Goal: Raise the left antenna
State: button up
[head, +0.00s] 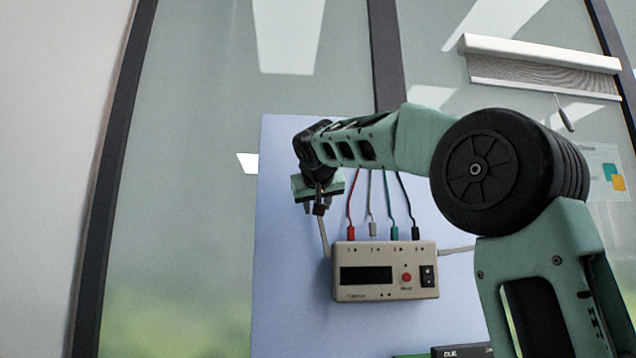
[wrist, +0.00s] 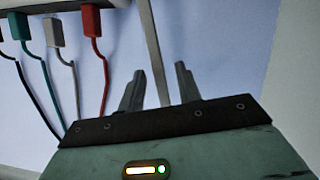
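The beige box device (head: 386,290) has a dark display, a red button and a black switch. Its left antenna (head: 325,238) is a thin grey rod rising from the upper left corner, near upright with a slight lean left. The right antenna (head: 457,249) points out to the right, nearly level. My gripper (head: 319,209) is at the upper end of the left antenna, hiding its tip. In the wrist view, my gripper (wrist: 158,70) is open, with the left antenna (wrist: 151,40) running between its fingers. Gaps show on both sides of the rod.
Red, grey, teal and black cables (head: 352,205) plug into the device's top, close right of my gripper. A pale blue panel (head: 290,325) lies behind. Dark objects (head: 462,351) sit at the bottom edge. Space left of the device is clear.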

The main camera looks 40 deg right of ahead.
jog(key=b+v, duration=0.1)
jog(key=v, duration=1.4)
jog(key=shift+s+a+r+b, duration=0.2)
jog(key=shift+s+b, duration=0.1)
jog(key=shift+b, duration=0.1)
jog(key=w+a+f+n+g+y+p, duration=0.1)
jog(key=w+a+f+n+y, duration=0.15)
jog(key=a+f, duration=0.4)
jog(key=w+a+f+n+y+p, duration=0.1)
jog(key=w+a+f+n+y, duration=0.15)
jog(key=a+f, duration=0.4)
jog(key=s+a+f+n+g+y+p, duration=0.1)
jog(key=s+a+f+n+g, duration=0.1)
jog(key=a+f, duration=0.45)
jog(key=s+a+f+n+g+y+p, duration=0.1)
jog(key=s+a+f+n+y, duration=0.15)
jog(key=f, duration=0.65)
jog(key=s+a+f+n+g+p, duration=0.3)
jog(key=s+f+g, duration=0.3)
jog(key=s+f, duration=1.5)
jog(key=shift+s+a+f+g+y, duration=0.35)
jog(key=shift+s+a, duration=0.35)
jog(key=shift+s, duration=0.5)
